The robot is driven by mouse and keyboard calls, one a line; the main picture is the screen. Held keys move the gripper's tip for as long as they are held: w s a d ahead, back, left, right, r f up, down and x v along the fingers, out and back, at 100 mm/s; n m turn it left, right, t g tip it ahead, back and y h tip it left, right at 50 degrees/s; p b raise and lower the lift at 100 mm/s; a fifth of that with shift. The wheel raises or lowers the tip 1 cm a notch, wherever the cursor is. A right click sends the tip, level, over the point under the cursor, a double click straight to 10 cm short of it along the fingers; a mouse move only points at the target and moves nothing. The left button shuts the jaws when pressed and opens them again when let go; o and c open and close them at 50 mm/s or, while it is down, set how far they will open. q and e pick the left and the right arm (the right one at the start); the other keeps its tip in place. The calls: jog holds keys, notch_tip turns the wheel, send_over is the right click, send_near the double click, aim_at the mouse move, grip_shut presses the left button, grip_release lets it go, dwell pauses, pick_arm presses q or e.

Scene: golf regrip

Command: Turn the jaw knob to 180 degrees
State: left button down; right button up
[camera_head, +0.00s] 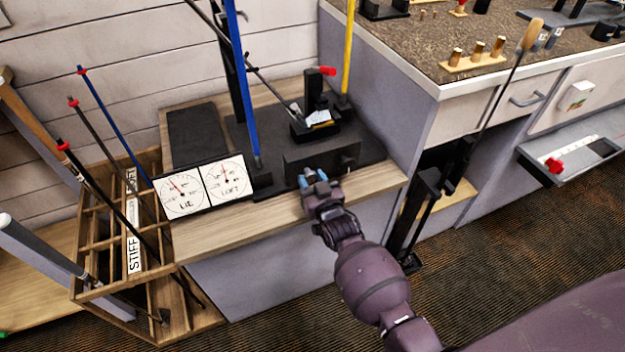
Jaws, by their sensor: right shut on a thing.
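My right gripper (313,178) reaches up from the lower right to the front of a black machine block (305,158) on the wooden bench. Its blue-tipped fingers are shut on what appears to be the jaw knob at the block's front face. The knob is almost fully hidden by the fingers, so its angle cannot be read. A small dark knob (347,162) shows at the right of the same face, apart from the fingers. Behind stands a black clamp (314,108) with a red lever (327,71) and a club head in it. My left gripper is not in view.
Lie and loft dials (203,186) stand left of the block. A blue upright rod (243,85) and a yellow rod (348,48) rise near the machine. A wooden club rack (95,270) is at left. A counter (425,45) is at right.

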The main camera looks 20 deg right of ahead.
dwell(0.3)
jog(key=o, duration=0.9)
jog(key=shift+s, duration=0.6)
jog(key=s+p, duration=0.2)
jog(key=s, duration=0.7)
jog(key=shift+s+d, duration=0.2)
jog(key=shift+s, duration=0.15)
jog(key=shift+f, duration=0.1)
